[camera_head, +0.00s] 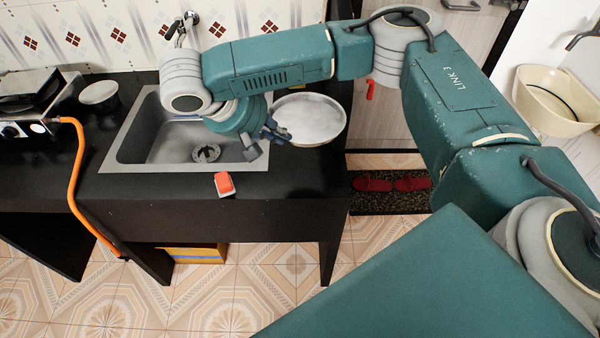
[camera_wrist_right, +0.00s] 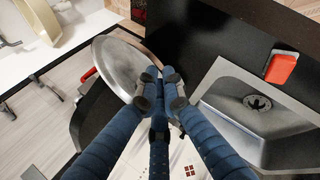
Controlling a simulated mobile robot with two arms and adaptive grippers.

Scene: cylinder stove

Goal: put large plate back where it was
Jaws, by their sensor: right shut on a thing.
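The large plate (camera_head: 312,118) is a round, shiny metal dish at the right end of the black counter, just right of the sink. My right gripper (camera_head: 274,133) is at its left rim. In the right wrist view, the gripper (camera_wrist_right: 160,97) has its blue fingers shut on the rim of the plate (camera_wrist_right: 118,66). I cannot tell whether the plate rests on the counter or is held just above it. My left gripper is not in view.
The steel sink (camera_head: 160,150) lies left of the plate. A red-orange sponge-like block (camera_head: 224,184) is at the counter's front edge. A bowl (camera_head: 98,95) and a stove (camera_head: 35,105) with an orange hose (camera_head: 76,180) stand at left. A beige basin (camera_head: 555,100) is at right.

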